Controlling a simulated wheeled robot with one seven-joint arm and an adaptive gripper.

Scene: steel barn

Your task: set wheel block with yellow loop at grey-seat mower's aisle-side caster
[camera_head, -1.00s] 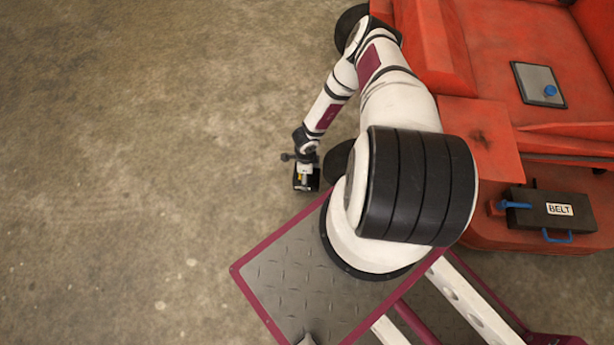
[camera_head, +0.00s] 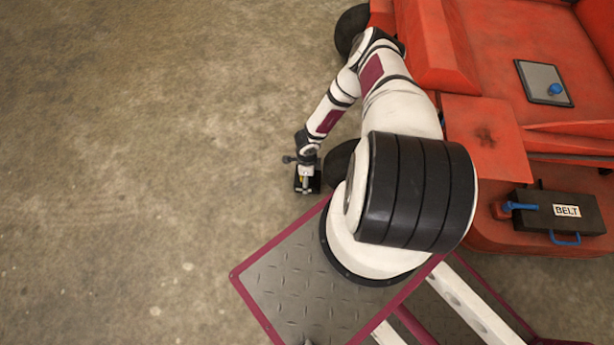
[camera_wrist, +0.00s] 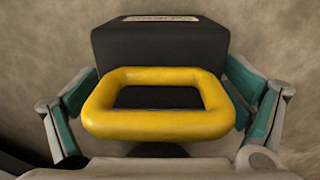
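The wheel block is black with a yellow loop on it. In the wrist view the block (camera_wrist: 160,55) fills the upper middle, with a pale label at its far edge, and the loop (camera_wrist: 158,125) lies nearer the camera. My gripper (camera_wrist: 162,85) has its teal-padded fingers close against both sides; whether they press the block or the loop is partly hidden. In the head view my gripper (camera_head: 306,176) is over the small dark block (camera_head: 314,186), just left of a black wheel (camera_head: 340,160) by the red mower (camera_head: 485,135). Its height above the floor is unclear.
Another black wheel (camera_head: 352,28) shows at the mower's upper left. A dark box marked BELT (camera_head: 535,222) and a grey plate with a blue knob (camera_head: 540,78) lie on the mower. Concrete floor (camera_head: 140,130) to the left is clear. No grey seat is identifiable.

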